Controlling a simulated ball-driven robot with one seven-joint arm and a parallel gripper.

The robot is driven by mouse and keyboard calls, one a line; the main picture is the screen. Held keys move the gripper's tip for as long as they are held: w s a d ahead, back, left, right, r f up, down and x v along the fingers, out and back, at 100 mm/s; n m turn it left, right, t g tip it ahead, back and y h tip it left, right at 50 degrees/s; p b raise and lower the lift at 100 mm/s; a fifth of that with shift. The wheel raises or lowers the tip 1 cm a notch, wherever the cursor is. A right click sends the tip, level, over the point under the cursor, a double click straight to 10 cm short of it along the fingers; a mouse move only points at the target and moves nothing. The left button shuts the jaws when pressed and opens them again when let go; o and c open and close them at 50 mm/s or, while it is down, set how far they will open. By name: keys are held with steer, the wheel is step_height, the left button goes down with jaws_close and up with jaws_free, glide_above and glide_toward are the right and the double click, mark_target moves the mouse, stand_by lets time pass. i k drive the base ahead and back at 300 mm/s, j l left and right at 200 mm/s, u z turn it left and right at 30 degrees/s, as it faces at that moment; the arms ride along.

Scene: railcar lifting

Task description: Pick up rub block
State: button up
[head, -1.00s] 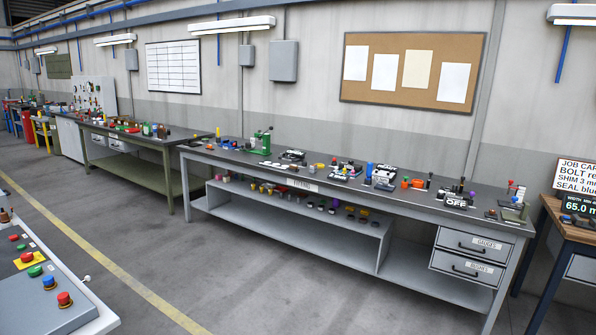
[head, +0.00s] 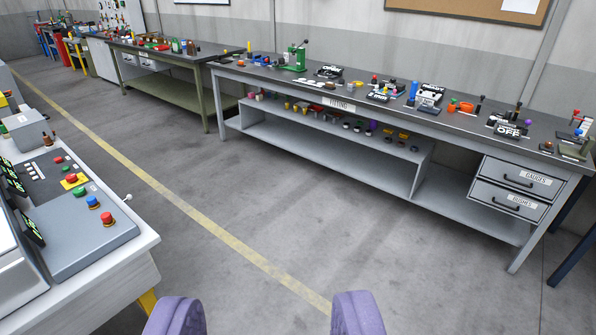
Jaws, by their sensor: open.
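I cannot make out the rub block among the many small parts in view. Small items lie on the grey fitting bench (head: 330,108) and on its lower shelf, too small to tell apart. My gripper (head: 262,318) shows at the bottom edge as two purple fingers set wide apart. It is open, with only bare floor between the fingers. It is well away from the bench.
A control desk (head: 120,248) with coloured buttons stands close at the left. A green workbench (head: 190,98) stands at the back left. A yellow line (head: 185,205) crosses the grey floor (head: 310,215), which is clear before the bench.

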mark_target(329, 86)
steer(key=i, duration=2.85)
steer(key=i+l+z, duration=0.15)
steer(key=i, duration=2.65)
steer(key=i+j+z, duration=0.1)
steer(key=i+z, duration=0.15)
steer(key=i, duration=0.25)
steer(key=i+j+z, duration=0.2)
steer(key=i, duration=0.3)
steer(key=i+j+z, duration=0.25)
steer(key=i, duration=0.25)
